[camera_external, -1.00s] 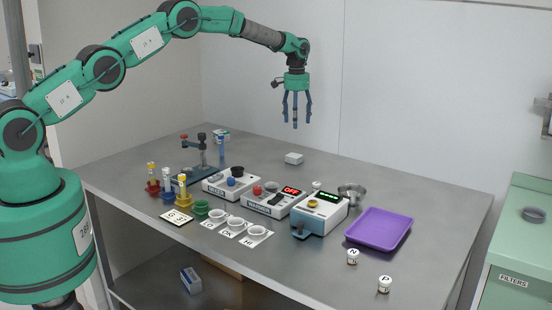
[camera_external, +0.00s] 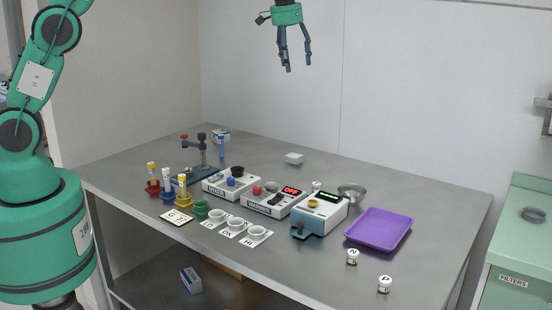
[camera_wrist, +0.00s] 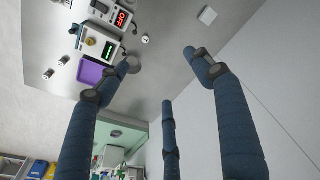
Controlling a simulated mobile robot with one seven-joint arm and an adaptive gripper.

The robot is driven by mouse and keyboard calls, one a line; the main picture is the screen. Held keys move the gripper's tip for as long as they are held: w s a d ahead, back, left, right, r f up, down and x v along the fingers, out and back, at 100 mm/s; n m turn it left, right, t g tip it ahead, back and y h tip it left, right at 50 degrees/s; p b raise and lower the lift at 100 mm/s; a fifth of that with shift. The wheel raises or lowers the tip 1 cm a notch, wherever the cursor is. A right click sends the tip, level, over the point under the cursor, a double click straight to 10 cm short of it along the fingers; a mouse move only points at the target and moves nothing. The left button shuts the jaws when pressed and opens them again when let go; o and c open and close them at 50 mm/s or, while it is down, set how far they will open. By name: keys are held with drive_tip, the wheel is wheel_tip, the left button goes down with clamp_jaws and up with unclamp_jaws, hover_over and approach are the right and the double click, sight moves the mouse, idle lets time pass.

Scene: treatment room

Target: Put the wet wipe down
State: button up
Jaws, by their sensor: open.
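A small white folded pad, which looks like the wet wipe (camera_external: 293,158), lies on the grey metal table (camera_external: 330,190) towards its back, behind the row of devices. It also shows in the wrist view (camera_wrist: 207,15) near the top, on the bare table top. My gripper (camera_external: 292,66) is high above the table, well clear of the pad. Its three blue fingers are spread apart with nothing between them, as the wrist view also shows (camera_wrist: 162,68).
White devices, one with a red OFF display (camera_external: 272,199), stand mid-table. A purple tray (camera_external: 379,229) lies to the right, beside a metal bowl (camera_external: 351,192). White cups (camera_external: 236,225) and capped tubes (camera_external: 167,180) stand along the front. The table around the pad is clear.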

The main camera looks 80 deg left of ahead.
drive_tip(key=s+d+r+m+t, duration=0.1)
drive_tip(key=s+d+r+m, duration=0.1)
drive_tip(key=s+d+r, duration=0.65)
drive_tip(key=s+d+r+m+t, duration=0.1)
drive_tip(key=s+d+r, duration=0.3)
drive_tip(key=s+d, duration=0.9)
drive_tip(key=s+d+f+m, duration=0.1)
drive_tip(key=s+d+f, duration=0.1)
drive_tip(key=s, duration=0.7)
drive_tip(key=s+d+f+m+t, duration=0.1)
drive_tip(key=s+d+f, duration=0.1)
drive_tip(key=s+d, duration=0.3)
drive_tip(key=s+d+f+m+t, duration=0.1)
drive_tip(key=s+d+f, duration=0.2)
drive_tip(key=s, duration=0.9)
drive_tip(key=shift+s+d+h, duration=0.35)
drive_tip(key=shift+d+h, duration=0.05)
drive_tip(key=shift+d, duration=0.15)
drive_tip(key=shift+f, duration=0.1)
wheel_tip(320, 180, down, 3)
drive_tip(key=b, duration=0.3)
